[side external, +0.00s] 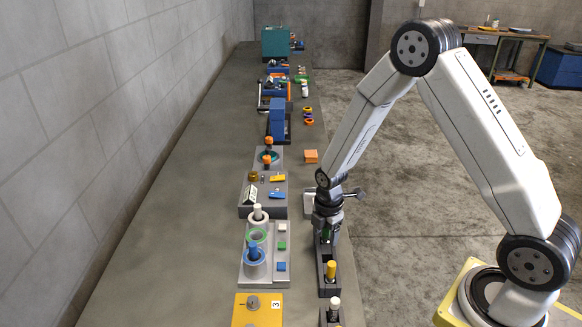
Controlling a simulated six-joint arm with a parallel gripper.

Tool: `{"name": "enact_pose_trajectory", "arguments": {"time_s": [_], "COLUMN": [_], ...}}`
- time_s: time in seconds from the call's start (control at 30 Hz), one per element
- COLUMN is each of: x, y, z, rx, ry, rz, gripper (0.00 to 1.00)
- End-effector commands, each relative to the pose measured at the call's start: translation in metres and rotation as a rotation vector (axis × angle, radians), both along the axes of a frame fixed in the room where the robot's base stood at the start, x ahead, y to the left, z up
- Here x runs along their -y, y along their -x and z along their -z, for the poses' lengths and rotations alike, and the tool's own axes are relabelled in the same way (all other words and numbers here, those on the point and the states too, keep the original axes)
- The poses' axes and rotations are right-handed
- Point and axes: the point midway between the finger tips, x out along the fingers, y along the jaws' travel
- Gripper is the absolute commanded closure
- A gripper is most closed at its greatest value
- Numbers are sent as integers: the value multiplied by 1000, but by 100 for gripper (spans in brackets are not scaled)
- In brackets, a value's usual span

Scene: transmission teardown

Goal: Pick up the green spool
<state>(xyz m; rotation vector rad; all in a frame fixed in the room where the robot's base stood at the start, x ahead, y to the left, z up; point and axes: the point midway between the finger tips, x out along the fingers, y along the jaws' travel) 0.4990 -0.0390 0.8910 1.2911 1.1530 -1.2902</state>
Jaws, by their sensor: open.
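The green spool (325,237) shows as a small green piece at the dark block (329,288) near the bench's right edge. My gripper (326,238) points down over it, with the green between its fingers. The jaws are open, and most of the spool is hidden by them. I cannot tell whether the fingers touch it. A yellow spool (331,268) stands upright in the same dark block, just in front of my gripper.
A white-topped piece (335,303) stands in front. Colourful parts line the bench behind.

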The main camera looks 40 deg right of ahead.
Motion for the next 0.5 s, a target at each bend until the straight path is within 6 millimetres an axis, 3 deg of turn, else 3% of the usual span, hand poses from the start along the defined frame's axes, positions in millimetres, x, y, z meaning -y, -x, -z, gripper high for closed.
{"name": "enact_pose_trajectory", "arguments": {"time_s": [0.5], "x": [0], "y": [0], "z": [1], "rx": [0], "ry": [0], "rz": [0], "gripper": [30]}}
